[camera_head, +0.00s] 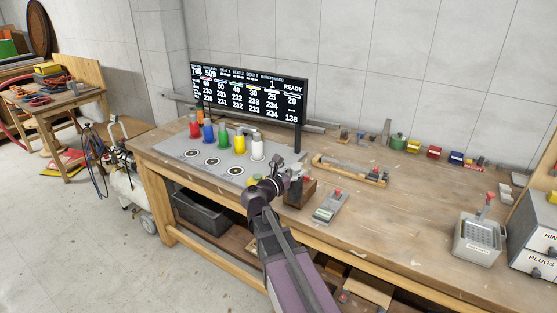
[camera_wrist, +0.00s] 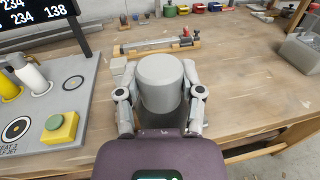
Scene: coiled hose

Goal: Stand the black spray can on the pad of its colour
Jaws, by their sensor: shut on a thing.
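My gripper (camera_wrist: 162,98) is shut on a grey cylinder (camera_wrist: 160,72), with one finger on each side of it. The cylinder looks plain grey, and I cannot tell whether it is the black spray can. No other can that looks black shows. In the head view my gripper (camera_head: 272,184) is at the bench's front edge, right of the grey mat (camera_head: 180,143); the held thing is not clear there. Ringed pads lie along the mat's front: left (camera_head: 192,153), middle (camera_head: 212,161) and right (camera_head: 235,170). Their colours are hard to tell.
Red (camera_head: 194,127), blue (camera_head: 208,132), green (camera_head: 223,138), yellow (camera_head: 239,142) and white (camera_head: 257,147) cans stand in a row behind the pads. A yellow block with a green button (camera_wrist: 60,127) sits at the mat's right edge. A display board (camera_head: 248,92) stands behind.

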